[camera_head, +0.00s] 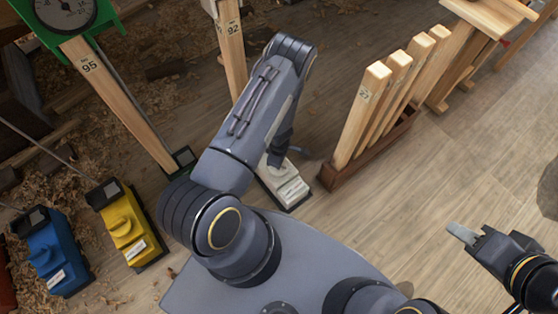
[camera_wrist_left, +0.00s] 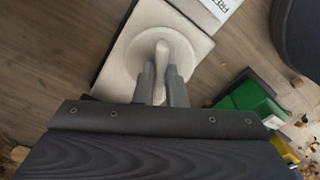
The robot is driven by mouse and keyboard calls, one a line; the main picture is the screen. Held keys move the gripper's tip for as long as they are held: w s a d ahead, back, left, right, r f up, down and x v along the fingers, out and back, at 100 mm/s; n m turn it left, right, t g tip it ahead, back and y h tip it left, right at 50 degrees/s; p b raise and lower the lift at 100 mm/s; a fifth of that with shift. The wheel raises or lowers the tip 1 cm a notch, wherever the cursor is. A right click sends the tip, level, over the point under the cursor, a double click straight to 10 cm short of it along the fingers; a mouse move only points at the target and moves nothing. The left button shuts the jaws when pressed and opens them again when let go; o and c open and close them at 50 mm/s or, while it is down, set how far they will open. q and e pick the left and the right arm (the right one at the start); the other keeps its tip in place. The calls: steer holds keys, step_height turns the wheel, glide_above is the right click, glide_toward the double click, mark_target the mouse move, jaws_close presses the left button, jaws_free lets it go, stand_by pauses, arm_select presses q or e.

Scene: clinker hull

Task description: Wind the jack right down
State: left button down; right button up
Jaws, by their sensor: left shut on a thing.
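The white jack (camera_head: 285,190) stands on the floor in the middle of the head view, partly hidden by my left arm. In the left wrist view the white jack (camera_wrist_left: 118,62) shows a round hub with a pale upright handle (camera_wrist_left: 162,58) and a printed label at its end. My left gripper (camera_wrist_left: 164,85) has one finger on each side of this handle and is shut on it. In the head view the left gripper is mostly hidden behind its arm. My right gripper (camera_head: 464,234) hangs over bare floor at the right, and its finger gap cannot be made out.
A yellow jack (camera_head: 124,225) and a blue jack (camera_head: 52,252) stand at the left. A post marked 95 (camera_head: 120,105) carries a green dial gauge (camera_head: 65,12); a post marked 92 (camera_head: 232,55) is behind my arm. A wooden rack (camera_head: 372,150) holds several timbers. Floor at right is clear.

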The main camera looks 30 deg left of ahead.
arm_select(q)
steer(key=c, duration=1.5)
jaws_free()
step_height(320, 180, up, 7)
steer(key=p, duration=0.3)
steer(key=shift+r, duration=0.4)
steer(key=shift+o, duration=0.6)
